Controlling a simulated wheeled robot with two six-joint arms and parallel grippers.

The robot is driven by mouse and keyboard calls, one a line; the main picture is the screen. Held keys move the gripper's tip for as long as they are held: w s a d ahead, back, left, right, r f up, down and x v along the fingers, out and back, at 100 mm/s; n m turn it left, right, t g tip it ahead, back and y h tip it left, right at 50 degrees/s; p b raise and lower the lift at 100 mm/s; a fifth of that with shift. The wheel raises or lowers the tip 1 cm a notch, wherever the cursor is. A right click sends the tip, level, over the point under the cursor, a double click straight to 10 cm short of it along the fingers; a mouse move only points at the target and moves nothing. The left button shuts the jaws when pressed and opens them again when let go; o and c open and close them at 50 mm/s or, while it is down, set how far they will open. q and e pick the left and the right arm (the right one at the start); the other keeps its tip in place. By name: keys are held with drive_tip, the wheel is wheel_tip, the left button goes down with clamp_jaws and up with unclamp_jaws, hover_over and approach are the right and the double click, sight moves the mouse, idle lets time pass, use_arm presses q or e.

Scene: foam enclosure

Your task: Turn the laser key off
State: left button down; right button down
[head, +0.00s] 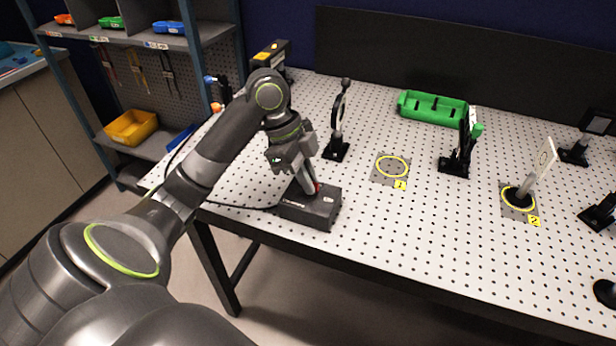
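A small black control box (322,212) with a cable stands at the front left edge of the perforated table. My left gripper (309,187) points down at the box's top, its fingertips at or just above it. A small red part (317,187) shows beside the fingertips. The key itself is hidden or too small to make out. The fingers look close together, but I cannot tell whether they are shut on anything. My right gripper is out of view.
Several black optic mounts stand on the perforated table (390,225), one (338,125) just behind the gripper. A white plate (545,160) stands on marker 2. Ring marker 1 (391,167) is empty. A green tray (432,108) lies at the back. Shelving (160,40) stands left.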

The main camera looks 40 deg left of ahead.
use_arm(q)
drive_tip(key=shift+r+n+p, duration=0.15)
drive_tip(key=shift+n+p, duration=0.25)
drive_tip(key=shift+p, duration=0.2)
drive_tip(key=n+t+p, duration=0.1)
drive_tip(key=n+p, duration=0.1)
drive_tip(key=p, duration=0.1)
drive_tip(key=n+t+y+p, duration=0.1)
drive_tip(key=n+p, duration=0.2)
drive_tip(key=p, duration=0.1)
drive_tip(key=n+p, duration=0.3)
drive_tip(key=shift+s+d+r+t+y+p, duration=0.2)
drive_tip(key=shift+s+d+t+y+p, duration=0.1)
drive_tip(key=shift+t+p, duration=0.1)
drive_tip(key=n+y+p, duration=0.1)
drive_tip(key=n+p, duration=0.2)
drive_tip(key=p, duration=0.2)
drive_tip(key=n+y+p, duration=0.2)
drive_tip(key=n+p, duration=0.2)
drive_tip(key=p, duration=0.1)
drive_tip(key=shift+d+n+t, duration=0.1)
drive_tip(key=shift+n+t, duration=0.2)
drive_tip(key=shift+w+f+n+y+p, duration=0.1)
drive_tip(key=shift+f+n+y+p, duration=0.25)
drive_tip(key=shift+n+p, duration=0.75)
drive_tip(key=c, duration=1.5)
unclamp_jaws()
drive_tip(key=shift+c, duration=0.2)
